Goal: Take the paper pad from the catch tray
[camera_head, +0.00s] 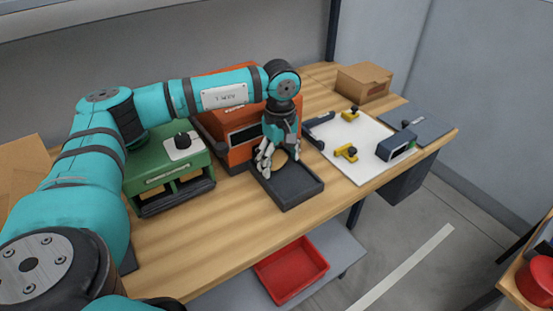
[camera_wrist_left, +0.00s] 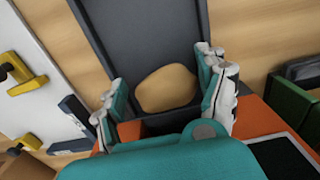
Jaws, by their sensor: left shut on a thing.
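The dark grey catch tray (camera_head: 302,197) sits on the wooden bench in front of the orange machine (camera_head: 236,150); it also shows in the left wrist view (camera_wrist_left: 150,30). My left gripper (camera_head: 268,168) points down over the tray's machine end. In the left wrist view its fingers (camera_wrist_left: 165,88) stand on both sides of the tan, rounded paper pad (camera_wrist_left: 168,88) and are shut on it. The pad is mostly hidden by the fingers in the head view. I cannot tell whether it touches the tray floor. My right gripper is not in view.
A green machine (camera_head: 170,168) stands left of the orange one. Right of the tray lies a white board (camera_head: 345,135) with yellow clamps and a dark device (camera_head: 397,146). A cardboard box (camera_head: 364,82) stands behind. A red bin (camera_head: 291,269) sits on the lower shelf.

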